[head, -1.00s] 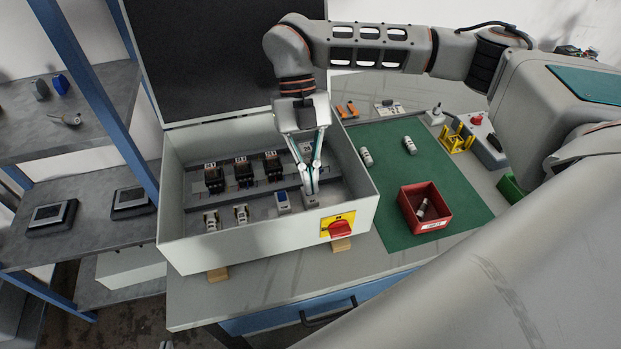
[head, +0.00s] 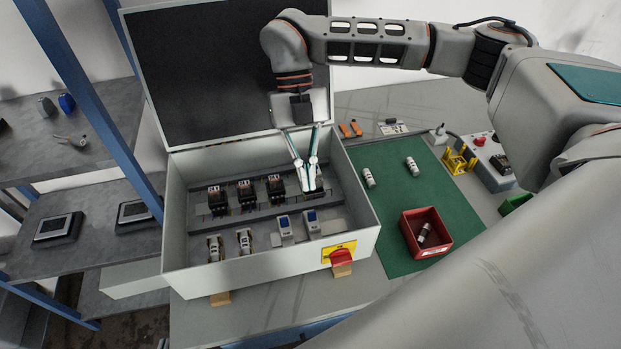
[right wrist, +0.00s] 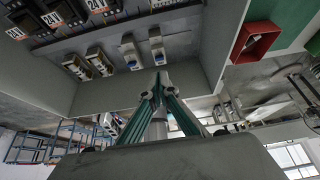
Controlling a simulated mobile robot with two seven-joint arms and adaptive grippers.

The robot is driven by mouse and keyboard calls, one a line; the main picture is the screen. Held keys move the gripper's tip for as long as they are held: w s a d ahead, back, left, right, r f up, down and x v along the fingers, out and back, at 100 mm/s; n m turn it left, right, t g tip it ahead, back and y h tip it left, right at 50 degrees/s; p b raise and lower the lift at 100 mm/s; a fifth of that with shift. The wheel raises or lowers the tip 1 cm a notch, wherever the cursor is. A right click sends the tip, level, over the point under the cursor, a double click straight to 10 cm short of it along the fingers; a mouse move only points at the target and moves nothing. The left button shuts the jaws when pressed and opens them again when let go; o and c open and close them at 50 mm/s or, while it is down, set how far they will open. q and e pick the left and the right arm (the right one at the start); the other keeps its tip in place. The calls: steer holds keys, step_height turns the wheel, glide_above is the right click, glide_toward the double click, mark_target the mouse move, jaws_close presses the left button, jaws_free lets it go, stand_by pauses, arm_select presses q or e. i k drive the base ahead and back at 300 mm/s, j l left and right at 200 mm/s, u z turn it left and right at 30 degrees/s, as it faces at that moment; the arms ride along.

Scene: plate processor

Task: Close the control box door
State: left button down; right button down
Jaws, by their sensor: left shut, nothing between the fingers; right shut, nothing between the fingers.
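The grey control box (head: 270,262) stands on the bench with its front low and its top open. Its door (head: 205,75), with a dark inner face, stands raised at the back edge, so the box is open. My right gripper (head: 313,190) is shut and empty, pointing down over the right part of the box interior, in front of the door. In the right wrist view its fingertips (right wrist: 160,82) meet near the inner wall and modules of the box; contact cannot be told. Only small tips of my left gripper (head: 164,343) show at the bottom edge, shut.
The box holds several switches and modules (head: 247,194), and a red rotary switch (head: 341,257) sticks out in front. A green mat (head: 440,195) with a red bin (head: 447,245) lies to the right. A blue-framed shelf (head: 95,120) stands close on the left.

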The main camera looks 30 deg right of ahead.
mark_target(206, 74)
steer(key=k+l, duration=0.1)
steer(key=k, duration=0.85)
